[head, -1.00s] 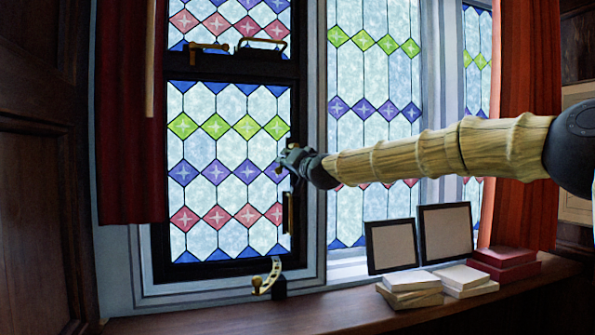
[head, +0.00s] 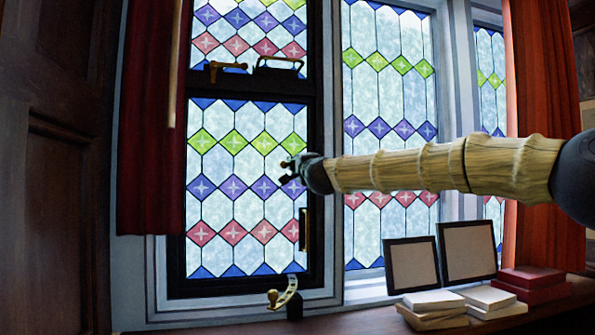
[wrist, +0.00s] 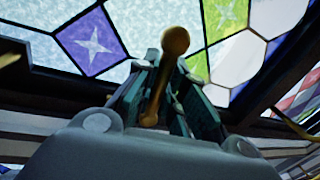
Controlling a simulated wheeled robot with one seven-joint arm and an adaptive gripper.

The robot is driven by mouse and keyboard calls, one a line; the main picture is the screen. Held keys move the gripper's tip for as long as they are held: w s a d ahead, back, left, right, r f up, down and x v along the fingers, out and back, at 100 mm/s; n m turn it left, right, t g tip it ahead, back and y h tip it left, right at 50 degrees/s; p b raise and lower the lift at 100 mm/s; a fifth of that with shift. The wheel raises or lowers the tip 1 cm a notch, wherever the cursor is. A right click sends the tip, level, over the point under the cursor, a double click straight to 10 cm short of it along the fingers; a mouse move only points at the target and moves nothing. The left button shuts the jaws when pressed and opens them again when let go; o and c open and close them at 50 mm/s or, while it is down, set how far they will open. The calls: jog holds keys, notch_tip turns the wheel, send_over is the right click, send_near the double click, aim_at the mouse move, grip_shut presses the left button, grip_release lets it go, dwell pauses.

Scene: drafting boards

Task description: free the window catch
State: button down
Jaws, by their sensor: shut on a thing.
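My gripper (head: 290,168) is at the right side of the lower leaded window (head: 235,152). In the wrist view my gripper (wrist: 168,72) is shut on the window catch's brass handle (wrist: 174,42). The handle's round knob sticks out beyond the fingertips, and its shank runs down between the two fingers. In the head view the gripper hides most of the catch, so its mount on the frame and how far it is turned cannot be told. The window appears closed in its dark frame.
A curved brass stay (head: 286,293) sits at the window's bottom edge. A brass handle (head: 225,68) is on the upper window. A red curtain (head: 148,130) hangs left. Picture frames (head: 412,264) and stacked books (head: 433,300) stand on the sill at right.

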jog(key=shift+r+m, duration=0.15)
jog(key=shift+m, duration=0.45)
jog(key=c, duration=1.7)
grip_release()
jog(key=shift+c, duration=0.2)
jog(key=shift+d, duration=0.1)
jog(key=v, duration=1.2)
